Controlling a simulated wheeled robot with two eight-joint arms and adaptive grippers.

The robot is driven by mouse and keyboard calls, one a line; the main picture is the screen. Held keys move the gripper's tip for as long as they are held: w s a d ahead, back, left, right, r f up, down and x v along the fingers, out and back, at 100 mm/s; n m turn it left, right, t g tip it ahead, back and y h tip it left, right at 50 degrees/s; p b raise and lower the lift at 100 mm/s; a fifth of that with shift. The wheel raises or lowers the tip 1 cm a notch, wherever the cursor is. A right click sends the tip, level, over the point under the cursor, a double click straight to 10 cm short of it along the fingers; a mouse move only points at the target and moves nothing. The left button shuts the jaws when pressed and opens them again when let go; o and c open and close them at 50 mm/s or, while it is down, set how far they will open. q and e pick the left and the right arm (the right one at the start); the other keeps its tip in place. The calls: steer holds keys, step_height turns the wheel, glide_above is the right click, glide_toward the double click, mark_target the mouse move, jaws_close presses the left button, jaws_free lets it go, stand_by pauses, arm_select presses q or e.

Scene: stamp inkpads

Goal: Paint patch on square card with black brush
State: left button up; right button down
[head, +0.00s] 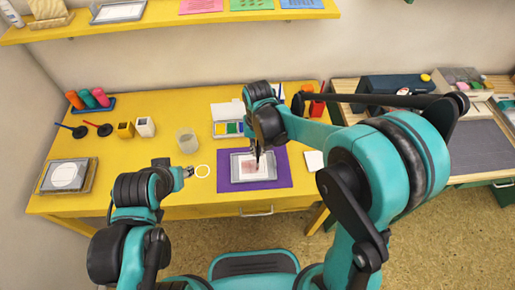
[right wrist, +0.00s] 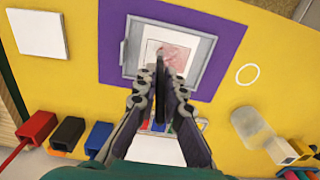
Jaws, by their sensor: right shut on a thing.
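A white square card (right wrist: 152,50) with a pinkish-red patch (right wrist: 178,60) lies in a grey tray (right wrist: 132,35) on a purple mat (head: 284,178); the tray also shows in the head view (head: 235,172). My right gripper (right wrist: 160,88) is shut on the black brush (right wrist: 160,75), which points down over the card's patch. I cannot tell whether its tip touches the card. The gripper hides part of the card's near side. My left gripper (head: 187,172) hangs near a white ring on the yellow table, left of the mat, away from the card; its jaw opening is too small to judge.
A paint box (head: 228,128) stands behind the mat. A clear jar (head: 187,140) and yellow and white cups (head: 145,127) stand at the left. A red holder (head: 317,107) is at the back right. Another white card (head: 314,160) lies right of the mat.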

steer(key=shift+f, duration=0.3)
steer(key=shift+d, duration=0.1)
stand_by(0.3)
steer(key=shift+b, duration=0.3)
steer(key=shift+d, duration=0.5)
stand_by(1.1)
steer(key=shift+d, duration=0.1)
